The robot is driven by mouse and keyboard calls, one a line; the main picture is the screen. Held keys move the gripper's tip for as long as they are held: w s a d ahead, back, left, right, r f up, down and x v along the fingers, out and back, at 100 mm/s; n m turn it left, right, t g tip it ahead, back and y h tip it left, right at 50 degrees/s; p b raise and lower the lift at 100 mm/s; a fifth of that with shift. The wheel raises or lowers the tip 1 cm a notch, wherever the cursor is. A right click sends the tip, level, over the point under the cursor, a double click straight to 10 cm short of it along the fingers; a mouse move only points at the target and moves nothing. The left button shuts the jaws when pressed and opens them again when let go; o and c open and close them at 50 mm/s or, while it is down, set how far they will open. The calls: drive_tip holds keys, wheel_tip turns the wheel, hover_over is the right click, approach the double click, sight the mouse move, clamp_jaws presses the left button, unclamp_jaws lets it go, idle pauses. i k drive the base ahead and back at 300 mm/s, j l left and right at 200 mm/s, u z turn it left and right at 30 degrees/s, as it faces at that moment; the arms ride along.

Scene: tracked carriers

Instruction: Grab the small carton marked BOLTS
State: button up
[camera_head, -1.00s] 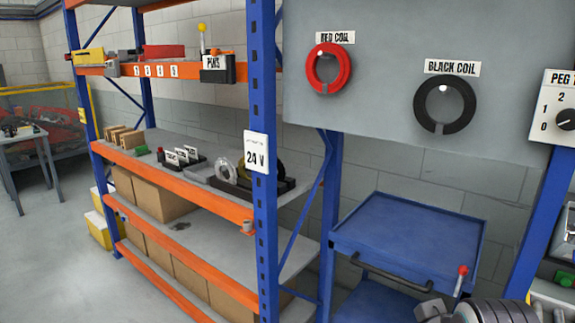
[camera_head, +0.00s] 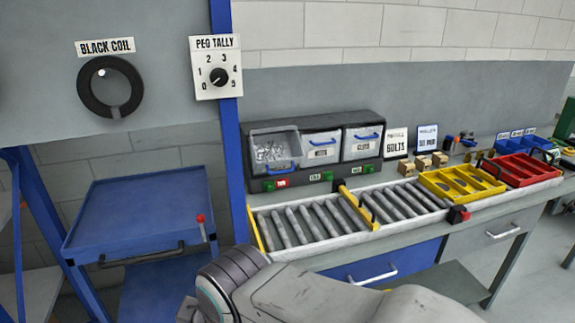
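My arm crosses the bottom middle of the view, well in front of the cartons. My gripper does not show.
A roller conveyor (camera_head: 290,227) runs along the bench front, with a yellow stop bar (camera_head: 358,208). A yellow tray (camera_head: 449,193) and a red tray (camera_head: 540,172) lie at its right. A dark bin unit (camera_head: 314,126) stands behind. A blue cart (camera_head: 135,215) stands left.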

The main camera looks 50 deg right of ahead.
sight(440, 161)
drive_tip(key=z, duration=2.6)
drive_tip(key=i+l+u, duration=0.5)
drive_tip(key=l, duration=0.25)
drive_tip(key=i+l+u, duration=0.25)
drive_tip(key=i+l, duration=0.15)
drive_tip(key=i+l+u, duration=0.25)
drive_tip(key=l, duration=0.3)
drive_tip(key=i+l+u, duration=0.1)
drive_tip(key=l+u, duration=0.15)
drive_tip(key=l, duration=0.25)
drive_tip(key=i+l+u, duration=0.25)
drive_tip(key=l, duration=0.3)
drive_tip(key=l+u, duration=0.25)
drive_tip(key=l, duration=0.35)
drive_tip(key=l+u, duration=0.25)
drive_tip(key=l, duration=0.3)
